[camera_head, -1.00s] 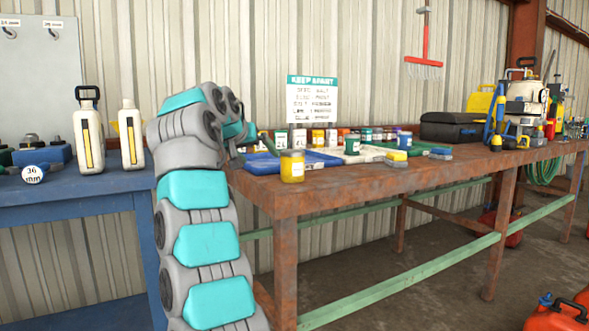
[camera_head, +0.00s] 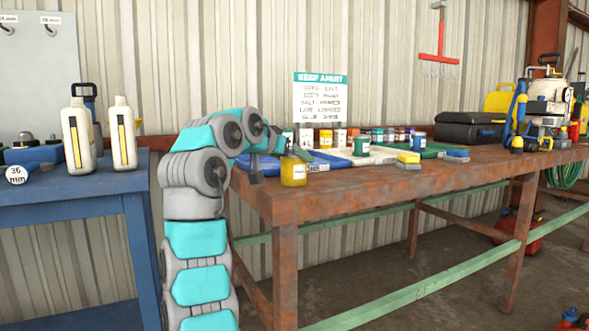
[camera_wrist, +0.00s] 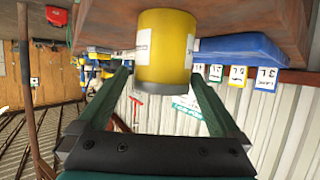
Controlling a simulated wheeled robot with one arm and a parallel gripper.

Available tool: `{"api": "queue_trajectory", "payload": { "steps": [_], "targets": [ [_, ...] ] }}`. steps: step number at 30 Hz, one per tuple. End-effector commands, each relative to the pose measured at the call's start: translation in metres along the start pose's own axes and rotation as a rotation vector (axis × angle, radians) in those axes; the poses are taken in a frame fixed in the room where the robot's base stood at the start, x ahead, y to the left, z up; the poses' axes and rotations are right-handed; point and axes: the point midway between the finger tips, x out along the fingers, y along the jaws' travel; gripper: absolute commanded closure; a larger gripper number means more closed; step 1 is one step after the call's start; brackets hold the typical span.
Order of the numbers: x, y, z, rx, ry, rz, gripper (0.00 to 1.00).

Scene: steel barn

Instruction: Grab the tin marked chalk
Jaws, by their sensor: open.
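A yellow tin (camera_head: 293,173) with a pale label stands near the left front corner of the rusty table (camera_head: 330,194). It also shows large in the wrist view (camera_wrist: 166,45), where everything appears upside down. I cannot read its label. My gripper (camera_head: 294,151) is open at the yellow tin. In the wrist view its two green fingers (camera_wrist: 166,75) spread to either side of the tin's near end, with gaps visible. Several other tins and jars, including a green one (camera_head: 361,146), stand farther back; I cannot tell which is marked chalk.
Yellow and blue sponges (camera_head: 408,160), a black case (camera_head: 470,130) and a yellow-handled machine lie to the right. A blue bench (camera_head: 70,208) with white bottles (camera_head: 123,135) is at left.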

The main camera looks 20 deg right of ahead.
Motion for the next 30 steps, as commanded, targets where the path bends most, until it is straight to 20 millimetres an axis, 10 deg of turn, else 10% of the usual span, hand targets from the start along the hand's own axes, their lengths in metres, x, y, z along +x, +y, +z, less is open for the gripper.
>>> {"api": "queue_trajectory", "payload": {
  "steps": [20, 30],
  "targets": [
    [0.048, -0.003, -0.008, 0.000, 0.002, -0.002, 0.01],
    [0.048, -0.003, -0.008, -0.001, 0.002, -0.001, 0.39]
  ]
}}
